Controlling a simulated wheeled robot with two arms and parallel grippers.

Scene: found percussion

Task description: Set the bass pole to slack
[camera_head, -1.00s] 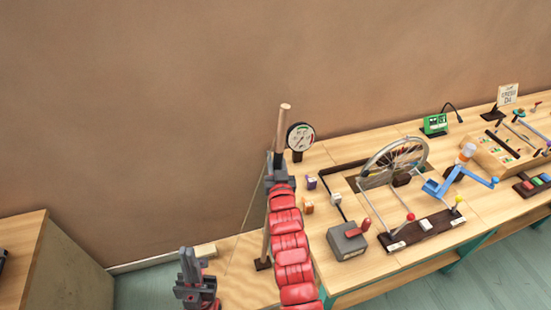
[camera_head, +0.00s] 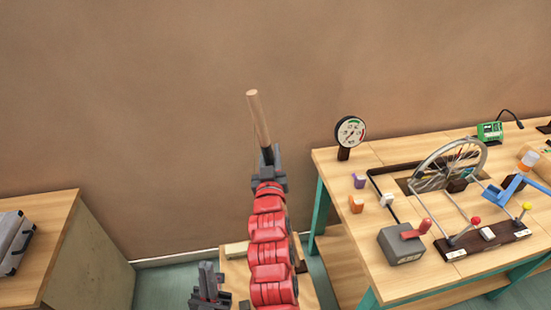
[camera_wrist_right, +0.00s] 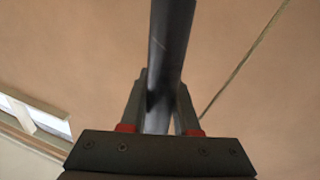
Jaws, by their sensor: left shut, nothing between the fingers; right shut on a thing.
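The bass pole (camera_head: 259,120) is a wooden pole that leans to the left at its top in the head view. My right gripper (camera_head: 268,158) is shut around its upper part. The right wrist view shows the dark pole (camera_wrist_right: 172,45) between the fingers (camera_wrist_right: 160,115), with a thin string (camera_wrist_right: 240,65) running to its right. My right arm hides the lower pole in the head view. My left gripper (camera_head: 206,278) is shut and empty, low and left of the pole. A round gauge (camera_head: 350,130) stands on the bench; its reading is too small to tell.
A pale wooden board (camera_head: 236,270) lies low behind my arms. The workbench (camera_head: 330,165) at the right carries a spoked wheel (camera_head: 450,165), a grey box with a red lever (camera_head: 402,243) and small blocks. A cabinet (camera_head: 60,235) stands at the left.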

